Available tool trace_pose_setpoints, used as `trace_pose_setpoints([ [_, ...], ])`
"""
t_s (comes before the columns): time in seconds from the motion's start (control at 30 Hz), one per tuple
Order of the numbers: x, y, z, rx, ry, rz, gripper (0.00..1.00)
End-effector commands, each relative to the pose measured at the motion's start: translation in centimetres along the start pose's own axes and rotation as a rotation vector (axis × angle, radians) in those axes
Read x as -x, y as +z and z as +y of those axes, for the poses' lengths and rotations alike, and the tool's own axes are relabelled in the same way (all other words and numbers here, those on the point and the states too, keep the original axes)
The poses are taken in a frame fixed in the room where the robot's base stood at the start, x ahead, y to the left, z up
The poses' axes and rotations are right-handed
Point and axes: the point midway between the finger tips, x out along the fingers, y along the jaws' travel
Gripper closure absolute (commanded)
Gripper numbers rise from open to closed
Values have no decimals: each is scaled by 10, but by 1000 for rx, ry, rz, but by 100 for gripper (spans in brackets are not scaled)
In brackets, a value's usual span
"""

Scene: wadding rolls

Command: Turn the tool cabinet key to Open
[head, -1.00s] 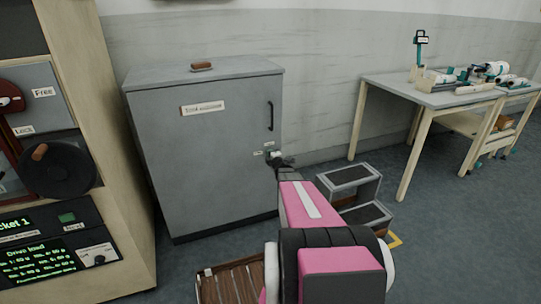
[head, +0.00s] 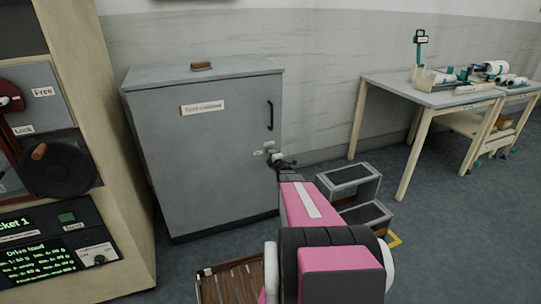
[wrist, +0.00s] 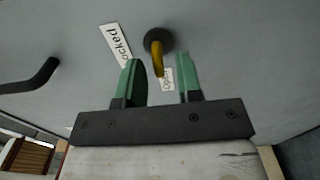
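The grey tool cabinet (head: 205,150) stands against the wall in the head view, its door closed. In the wrist view its lock is a dark round disc (wrist: 158,40) with a yellow key (wrist: 157,62) sticking out. The key points down, slightly right, towards the Open label (wrist: 167,79). The Locked label (wrist: 116,44) is to the left of the lock. My gripper (wrist: 159,80) is open at the cabinet front, with green fingers on either side of the key's lower end and gaps visible on both sides. In the head view my gripper (head: 280,162) hides most of the lock.
A dark door handle (head: 270,115) is above the lock. A brown block (head: 202,66) lies on the cabinet top. A step stool (head: 350,180) stands right of the cabinet, close to my arm. A cluttered table (head: 430,92) is at the right, and a control panel unit (head: 125,190) at the left.

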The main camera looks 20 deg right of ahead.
Motion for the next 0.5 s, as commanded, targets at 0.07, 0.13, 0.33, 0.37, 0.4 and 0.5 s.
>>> trace_pose_setpoints([
  [0.07, 17, -1, 2, 0, -1, -1, 67],
  [0.13, 30, -1, 2, 1, -2, -1, 67],
  [0.33, 68, -1, 1, 1, -2, -1, 67],
  [0.37, 72, -1, 1, 1, -2, -1, 67],
  [0.4, 77, -1, 1, 1, -2, -1, 67],
  [0.5, 85, 0, 1, 1, -1, -1, 67],
])
